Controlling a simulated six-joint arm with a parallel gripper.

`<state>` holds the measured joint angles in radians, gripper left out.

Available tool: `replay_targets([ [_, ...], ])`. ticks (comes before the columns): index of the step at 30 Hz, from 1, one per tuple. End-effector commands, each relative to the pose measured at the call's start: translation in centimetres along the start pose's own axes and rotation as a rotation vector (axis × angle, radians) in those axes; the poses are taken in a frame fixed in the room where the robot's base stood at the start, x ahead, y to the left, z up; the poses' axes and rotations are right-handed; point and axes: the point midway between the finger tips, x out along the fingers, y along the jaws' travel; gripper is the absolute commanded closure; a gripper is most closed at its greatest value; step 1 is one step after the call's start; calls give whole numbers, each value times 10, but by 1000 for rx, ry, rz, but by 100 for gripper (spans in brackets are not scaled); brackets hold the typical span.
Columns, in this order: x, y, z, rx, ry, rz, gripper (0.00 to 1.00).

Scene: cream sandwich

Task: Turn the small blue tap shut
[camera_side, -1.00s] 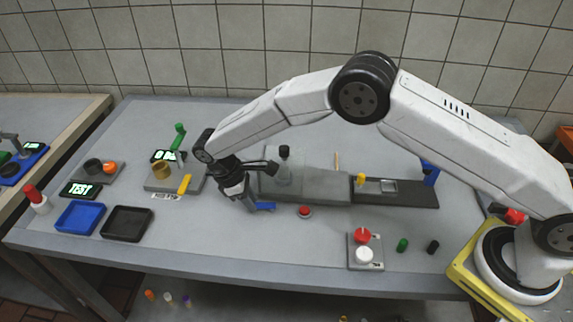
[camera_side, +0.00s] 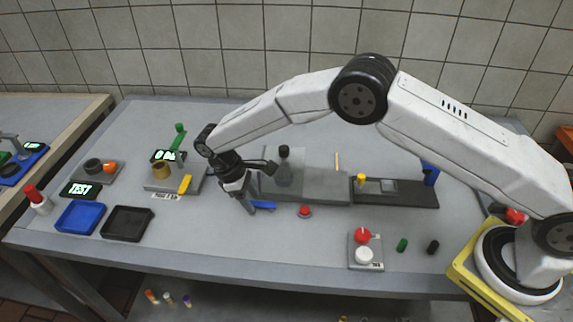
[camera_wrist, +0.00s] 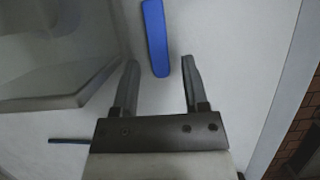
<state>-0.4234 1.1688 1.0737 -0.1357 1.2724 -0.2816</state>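The small blue tap's handle (camera_side: 264,205) is a short blue bar, low at the front of the grey bench unit in the side view. In the wrist view the blue handle (camera_wrist: 155,38) stretches away from between my fingertips, its near end just inside the gap. My gripper (camera_wrist: 160,62) is open, with clear space between each finger and the handle. In the side view my gripper (camera_side: 250,209) points down at the left end of the handle. The tap's body cannot be made out.
A red button (camera_side: 305,211) is to the right. A black tray (camera_side: 127,223) and a blue tray (camera_side: 80,217) lie to the left. The front bench between them is clear.

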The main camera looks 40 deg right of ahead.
Motion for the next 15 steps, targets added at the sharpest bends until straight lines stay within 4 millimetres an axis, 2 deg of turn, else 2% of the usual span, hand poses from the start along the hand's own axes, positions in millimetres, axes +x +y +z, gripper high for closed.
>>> replay_targets([
  [8,1,-1,1,-30,-1,13,38],
  [13,1,-6,1,-110,-1,47,38],
  [15,-6,-6,0,-121,2,52,38],
])
